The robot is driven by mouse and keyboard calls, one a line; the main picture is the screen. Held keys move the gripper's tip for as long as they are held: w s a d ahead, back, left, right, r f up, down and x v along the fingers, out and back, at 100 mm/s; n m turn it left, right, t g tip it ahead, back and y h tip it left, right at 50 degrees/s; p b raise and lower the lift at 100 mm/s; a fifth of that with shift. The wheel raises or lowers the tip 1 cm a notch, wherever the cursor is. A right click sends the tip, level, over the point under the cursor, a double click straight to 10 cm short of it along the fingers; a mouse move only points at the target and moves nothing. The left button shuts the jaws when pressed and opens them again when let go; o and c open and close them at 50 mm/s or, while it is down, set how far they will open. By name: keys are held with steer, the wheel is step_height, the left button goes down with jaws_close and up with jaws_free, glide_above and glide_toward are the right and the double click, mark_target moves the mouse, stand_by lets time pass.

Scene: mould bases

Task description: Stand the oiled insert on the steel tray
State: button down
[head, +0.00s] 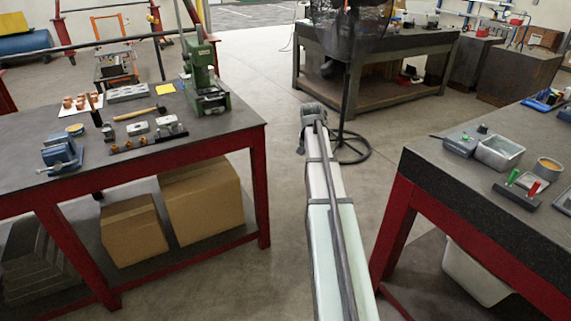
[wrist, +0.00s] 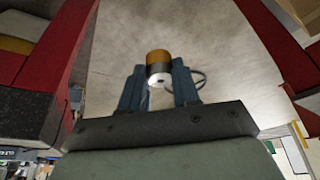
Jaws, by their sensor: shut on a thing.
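My gripper (wrist: 159,88) is shut on a small cylindrical insert (wrist: 159,62) in the wrist view. The insert has an amber end, a dark band and a pale face with a small hole, held between two blue-grey fingers. In the head view my arm reaches out over the aisle between two benches; the gripper and insert cannot be made out there. A shallow grey metal tray (head: 499,151), which looks like the steel tray, sits on the right bench, apart from my arm. Its inside looks empty.
The right bench (head: 470,189) also holds an amber-filled tin (head: 548,166), a dark block (head: 460,144) and a rack with green and red handles (head: 525,188). The left bench (head: 215,135) carries a green press (head: 203,75), a mallet (head: 138,114) and copper-coloured pieces. A fan stand (head: 345,140) stands ahead.

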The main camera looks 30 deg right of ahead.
steer(key=s+d+r+m+g, duration=0.1)
steer(key=s+d+r+m, duration=0.2)
steer(key=s+d, duration=0.4)
steer(key=s+d+r+m+g, duration=0.1)
steer(key=s+d+r+m, duration=0.2)
steer(key=s+d, duration=0.5)
steer(key=s+d+r+m+g+h, duration=0.1)
steer(key=s+d+r+m, duration=0.3)
steer(key=d, duration=1.7)
steer(key=shift+s+m+g, duration=0.3)
steer(key=shift+s+g, duration=0.1)
steer(key=shift+s, duration=1.85)
steer(key=s+d+r+m+g, duration=0.1)
steer(key=s+d+r+m, duration=0.1)
steer(key=s+d, duration=0.4)
steer(key=s+d+r+m+g, duration=0.1)
steer(key=s+d+r+m, duration=0.15)
steer(key=s, duration=0.55)
steer(key=s+d+f+m+y, duration=0.1)
steer(key=s+d, duration=0.1)
steer(key=s, duration=0.6)
steer(key=s+d+m, duration=0.1)
steer(key=s+d, duration=0.2)
steer(key=s, duration=0.4)
steer(key=shift+f, duration=3.25)
steer(key=c, duration=0.7)
jaws_free()
steer(key=shift+c, duration=0.2)
steer(key=shift+r, duration=0.1)
